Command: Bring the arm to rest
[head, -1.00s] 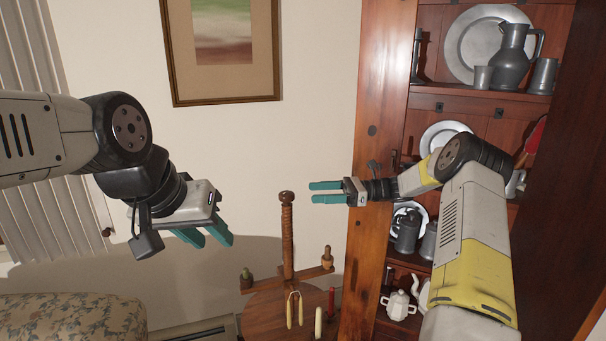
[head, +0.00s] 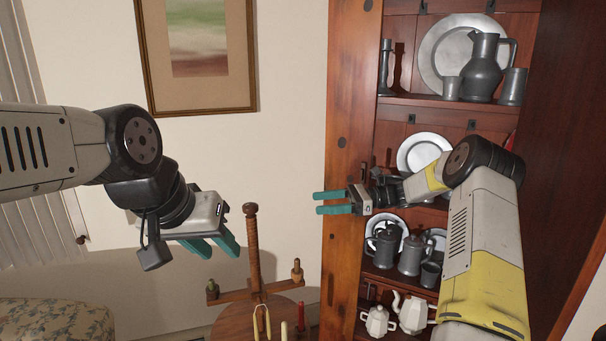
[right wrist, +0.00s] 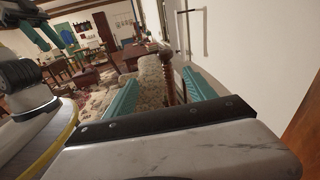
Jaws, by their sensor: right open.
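My right gripper (head: 332,202) is in front of the left post of the wooden shelves, its teal fingers pointing left. The fingers are apart with nothing between them. In the right wrist view the gripper (right wrist: 163,95) also shows its two teal fingers spread, with a sofa and room beyond. My left gripper (head: 214,246) hangs at the left in front of the pale wall. Its two teal fingers show a gap between them and hold nothing that I can see.
The wooden shelves (head: 344,130) hold pewter plates, a pitcher (head: 482,68), tankards and white pots (head: 412,312). A wooden candle stand (head: 253,250) rises below, between my grippers. A floral sofa (head: 55,322) is at lower left. A framed picture (head: 200,95) hangs on the wall.

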